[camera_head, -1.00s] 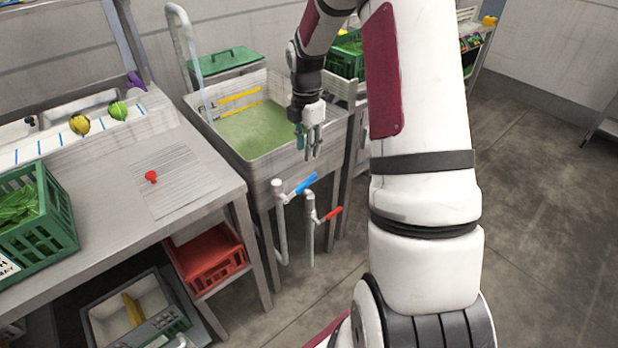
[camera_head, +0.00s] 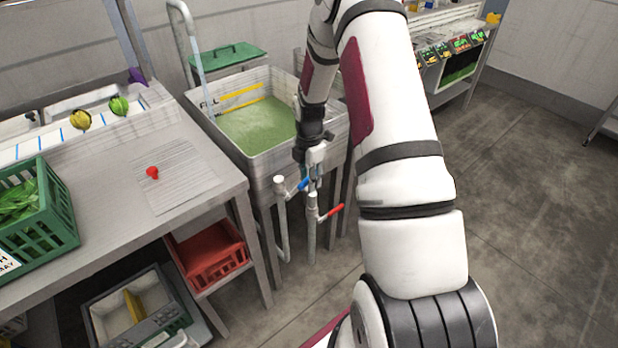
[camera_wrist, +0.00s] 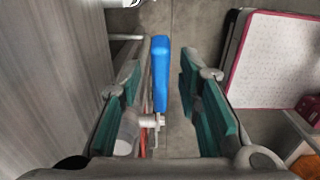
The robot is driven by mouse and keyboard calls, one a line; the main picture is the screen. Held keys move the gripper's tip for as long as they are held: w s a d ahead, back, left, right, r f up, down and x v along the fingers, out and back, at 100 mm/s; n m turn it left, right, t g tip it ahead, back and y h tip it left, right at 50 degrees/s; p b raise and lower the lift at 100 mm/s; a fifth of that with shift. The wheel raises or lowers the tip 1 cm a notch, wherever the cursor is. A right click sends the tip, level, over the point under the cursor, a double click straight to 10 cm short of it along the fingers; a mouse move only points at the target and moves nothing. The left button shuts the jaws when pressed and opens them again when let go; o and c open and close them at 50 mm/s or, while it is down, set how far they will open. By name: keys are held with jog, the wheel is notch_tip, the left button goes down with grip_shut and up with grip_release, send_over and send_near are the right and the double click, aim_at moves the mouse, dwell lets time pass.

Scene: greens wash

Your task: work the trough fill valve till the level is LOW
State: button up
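The trough (camera_head: 262,160) holds green-tinted water (camera_head: 255,125), with its surface below a yellow line (camera_head: 240,97) on the inner back wall. A curved pipe (camera_head: 187,40) stands over its left corner, with a pale streak under it that looks like running water. Two upright pipes at the trough's front carry a blue lever (camera_head: 303,184) and a red lever (camera_head: 334,210). My gripper (camera_head: 310,180) points down at the blue lever. In the wrist view my gripper (camera_wrist: 160,75) is open, with the blue lever (camera_wrist: 160,72) between its fingers and a gap on each side.
A metal table with a green crate (camera_head: 68,205) and a red knob-like piece (camera_head: 152,172) stands at the left. A red crate (camera_head: 212,255) sits on the shelf below. A green lid (camera_head: 228,57) lies behind the trough.

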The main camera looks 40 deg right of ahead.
grip_shut()
jog(key=shift+f, duration=0.1)
jog(key=shift+d+f+y, duration=0.25)
jog(key=shift+f+y, duration=0.25)
jog(key=shift+y, duration=0.2)
jog(key=shift+f+y+b, duration=0.4)
jog(key=shift+f+y, duration=0.35)
jog(key=shift+y, duration=0.45)
grip_release()
jog(key=shift+r, duration=0.1)
